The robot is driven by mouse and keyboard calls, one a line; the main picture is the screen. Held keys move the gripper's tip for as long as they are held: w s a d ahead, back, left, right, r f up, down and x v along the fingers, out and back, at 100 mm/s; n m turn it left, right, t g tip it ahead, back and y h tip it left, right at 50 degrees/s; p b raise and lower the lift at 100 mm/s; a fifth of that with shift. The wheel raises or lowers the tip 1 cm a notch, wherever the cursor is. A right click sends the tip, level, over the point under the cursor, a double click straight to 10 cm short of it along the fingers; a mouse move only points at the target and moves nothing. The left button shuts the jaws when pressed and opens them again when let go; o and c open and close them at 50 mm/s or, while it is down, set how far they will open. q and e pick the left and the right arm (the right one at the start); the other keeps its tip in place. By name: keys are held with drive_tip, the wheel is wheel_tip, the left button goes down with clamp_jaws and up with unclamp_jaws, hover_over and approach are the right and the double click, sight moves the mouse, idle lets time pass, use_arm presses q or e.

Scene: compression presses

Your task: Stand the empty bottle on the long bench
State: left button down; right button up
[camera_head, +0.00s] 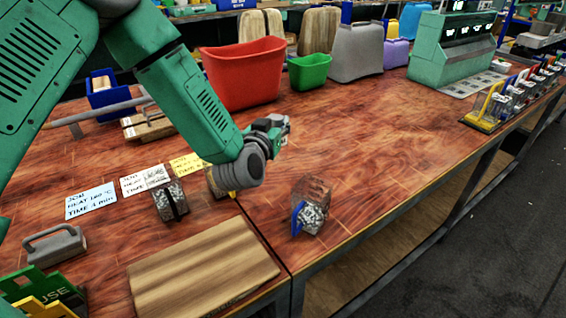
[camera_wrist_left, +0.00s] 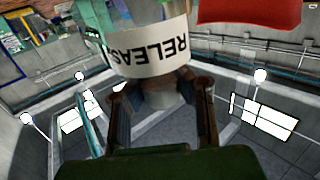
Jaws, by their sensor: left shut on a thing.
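My left gripper (camera_head: 279,126) is over the wooden-topped bench (camera_head: 380,160) in the head view, in front of the red bin. In the left wrist view the gripper (camera_wrist_left: 163,92) has its two dark fingers around the lower part of a bottle, as pictured. The bottle (camera_wrist_left: 150,45) has a white label reading "RELEASE", upside down in the picture. Its top edge is cut off by the frame. I cannot make out the bottle in the head view. My right gripper is not in view.
A red bin (camera_head: 243,75) and green bin (camera_head: 309,72) stand behind. A clear container of grey pieces (camera_head: 311,207) is near the front edge. Grey blocks, cards (camera_head: 91,201) and a wooden board (camera_head: 200,272) lie at left. The bench's right-middle is clear.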

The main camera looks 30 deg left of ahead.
use_arm(q)
drive_tip(key=f, duration=0.4)
drive_tip(key=shift+s+d, duration=0.35)
drive_tip(key=shift+w+d+f, duration=0.1)
drive_tip(key=shift+w+f, duration=0.05)
drive_tip(key=shift+f, duration=0.55)
wheel_tip(320, 180, down, 2)
drive_tip(key=shift+f+b, duration=0.2)
drive_tip(key=shift+b, duration=0.15)
drive_tip(key=shift+f, duration=0.25)
drive_tip(key=shift+a, duration=0.25)
drive_tip(key=c, duration=1.4)
unclamp_jaws()
drive_tip(key=shift+a, duration=0.1)
drive_tip(key=shift+c, duration=0.2)
drive_tip(key=shift+d, duration=0.2)
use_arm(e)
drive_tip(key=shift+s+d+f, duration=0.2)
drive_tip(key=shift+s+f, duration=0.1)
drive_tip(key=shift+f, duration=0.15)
